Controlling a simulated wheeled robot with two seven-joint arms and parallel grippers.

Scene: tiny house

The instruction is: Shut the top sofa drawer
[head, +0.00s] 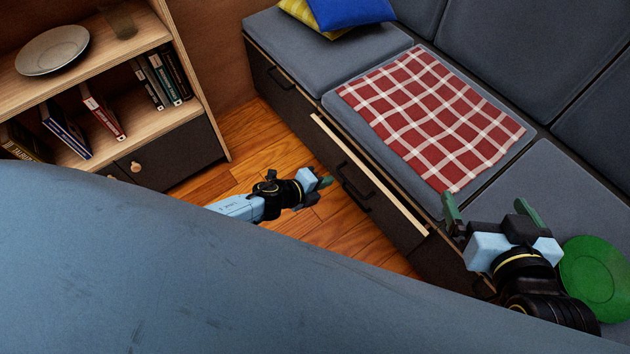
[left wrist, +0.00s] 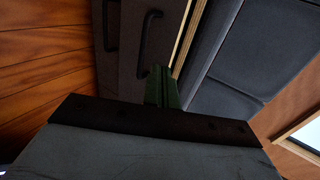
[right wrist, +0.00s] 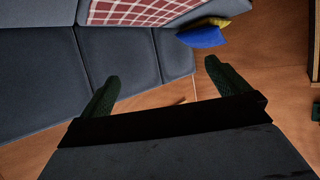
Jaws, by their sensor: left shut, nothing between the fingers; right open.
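The top sofa drawer (head: 385,197) stands slightly open under the checked-blanket seat, with its pale wood top edge showing along the sofa front. Its dark front carries a black bar handle, with a second handle lower down. In the left wrist view the drawer front (left wrist: 171,25) and pale edge lie just beyond the fingers. My left gripper (head: 325,181) is shut and empty, pointing at the drawer front close to the handles; whether it touches cannot be told. My right gripper (head: 487,205) is open and empty over the sofa's front edge, right of the drawer.
A red checked blanket (head: 435,115) lies on the sofa seat (head: 350,50). Blue (head: 350,10) and yellow cushions sit at the back. A green plate (head: 595,278) lies by my right gripper. A bookshelf (head: 150,60) stands left. Wood floor (head: 255,135) is clear between.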

